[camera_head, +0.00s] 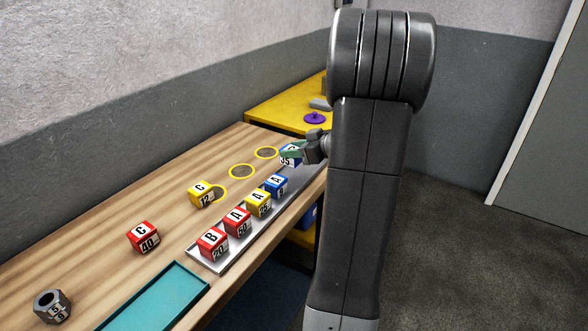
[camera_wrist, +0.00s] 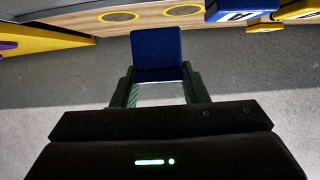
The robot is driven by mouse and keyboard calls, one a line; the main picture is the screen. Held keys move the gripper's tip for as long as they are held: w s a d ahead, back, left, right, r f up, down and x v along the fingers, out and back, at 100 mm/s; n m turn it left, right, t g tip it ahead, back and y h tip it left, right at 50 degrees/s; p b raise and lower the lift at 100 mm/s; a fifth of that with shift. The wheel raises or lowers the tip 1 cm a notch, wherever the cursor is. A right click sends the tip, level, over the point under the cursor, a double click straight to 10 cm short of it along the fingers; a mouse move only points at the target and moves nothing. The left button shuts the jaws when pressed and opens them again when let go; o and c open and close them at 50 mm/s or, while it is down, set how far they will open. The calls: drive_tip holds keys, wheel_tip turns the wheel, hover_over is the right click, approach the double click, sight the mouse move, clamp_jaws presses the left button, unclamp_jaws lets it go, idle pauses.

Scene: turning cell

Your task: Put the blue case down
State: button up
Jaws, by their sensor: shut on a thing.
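A blue case (camera_head: 286,161) with a white label reading 35 is held at the far end of the wooden bench, near the far end of the metal strip tray (camera_head: 233,246). My gripper (camera_head: 293,153) is shut on it with its green fingers, partly hidden by my arm. In the wrist view the plain blue face of the held case (camera_wrist: 156,48) shows between the two fingers of my gripper (camera_wrist: 158,72). Whether its underside touches anything cannot be told. Another blue case (camera_head: 277,187), marked A, sits on the tray.
Yellow (camera_head: 258,204) and red cases (camera_head: 237,223) stand in the tray's row. A yellow C case (camera_head: 200,194), a red C case (camera_head: 142,237), a hex nut (camera_head: 52,306) and a teal tray (camera_head: 157,298) are on the bench. Yellow rings (camera_head: 242,171) mark it. A purple item (camera_head: 314,118) lies beyond.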

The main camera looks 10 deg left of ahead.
sight(299, 163)
wheel_tip(299, 163, down, 5)
drive_tip(key=shift+r, duration=0.1)
drive_tip(key=shift+f, duration=0.35)
drive_tip(key=o, duration=1.1)
drive_tip(key=shift+c, duration=0.2)
drive_tip(key=shift+r, duration=0.1)
drive_tip(key=shift+r, duration=0.1)
drive_tip(key=shift+d+r+p, duration=0.1)
drive_tip(key=shift+r+p, duration=0.1)
drive_tip(key=shift+p, duration=0.15)
drive_tip(key=b+v, duration=0.2)
drive_tip(key=v, duration=0.9)
drive_tip(key=shift+s+d+b, duration=0.2)
drive_tip(key=shift+d+b, duration=0.1)
drive_tip(key=shift+d, duration=0.1)
